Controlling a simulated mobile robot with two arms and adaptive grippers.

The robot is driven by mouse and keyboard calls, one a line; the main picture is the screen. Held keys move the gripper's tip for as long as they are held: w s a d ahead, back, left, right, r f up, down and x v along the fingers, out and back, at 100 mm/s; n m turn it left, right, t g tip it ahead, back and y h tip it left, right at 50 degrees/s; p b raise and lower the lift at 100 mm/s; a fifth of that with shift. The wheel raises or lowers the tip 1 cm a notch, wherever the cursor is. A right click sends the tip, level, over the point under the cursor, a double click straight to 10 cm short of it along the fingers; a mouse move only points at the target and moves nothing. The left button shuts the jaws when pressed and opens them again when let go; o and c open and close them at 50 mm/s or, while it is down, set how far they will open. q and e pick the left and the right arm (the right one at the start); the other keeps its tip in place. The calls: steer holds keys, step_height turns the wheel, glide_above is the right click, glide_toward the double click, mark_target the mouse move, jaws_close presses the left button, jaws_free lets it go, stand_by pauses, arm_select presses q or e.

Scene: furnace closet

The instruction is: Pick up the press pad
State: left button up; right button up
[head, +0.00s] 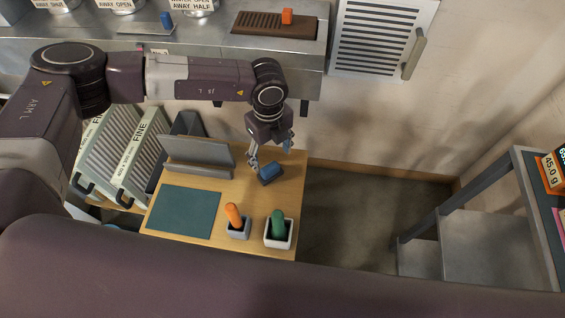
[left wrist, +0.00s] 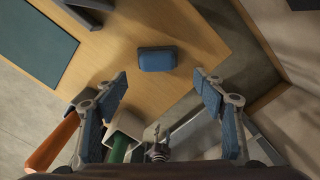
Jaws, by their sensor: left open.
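The press pad appears to be the small blue rounded block (head: 270,173) lying on the wooden table near its right edge. It also shows in the left wrist view (left wrist: 158,59), lying flat with bare wood around it. My left gripper (head: 270,157) is open and empty above the table, close to the blue block. In the left wrist view, its two blue-padded fingers (left wrist: 161,80) are spread wide, and the block lies beyond the tips, between their lines. A gap remains between fingers and block. My right gripper is not in view.
On the wooden table (head: 190,178) lie a green mat (head: 184,211) and a grey stand (head: 198,155). An orange-handled tool (head: 233,215) and a green-handled tool (head: 278,225) stand in small holders at the front. A steel counter (head: 225,47) runs behind; a wall vent (head: 380,38) is at right.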

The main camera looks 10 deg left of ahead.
mark_target(270, 167)
arm_select(q)
steer(key=shift+s+a+f, duration=0.2)
steer(key=shift+a+f, duration=0.05)
steer(key=shift+f, duration=0.2)
steer(key=shift+s+a+f, duration=0.2)
steer(key=shift+f, duration=0.2)
steer(key=shift+w+f+p, duration=0.15)
steer(key=shift+f+p, duration=0.05)
steer(key=shift+f, duration=0.35)
steer(key=shift+w+f+p, duration=0.15)
steer(key=shift+f+p, duration=0.05)
steer(key=shift+f, duration=0.3)
step_height(270, 167, down, 3)
steer(key=shift+w+f, duration=0.15)
steer(key=shift+f, duration=0.05)
steer(key=c, duration=1.4)
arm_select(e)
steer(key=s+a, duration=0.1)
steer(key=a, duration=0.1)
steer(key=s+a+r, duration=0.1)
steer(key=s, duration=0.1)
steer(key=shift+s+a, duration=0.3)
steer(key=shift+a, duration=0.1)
arm_select(q)
steer(key=shift+r, duration=0.2)
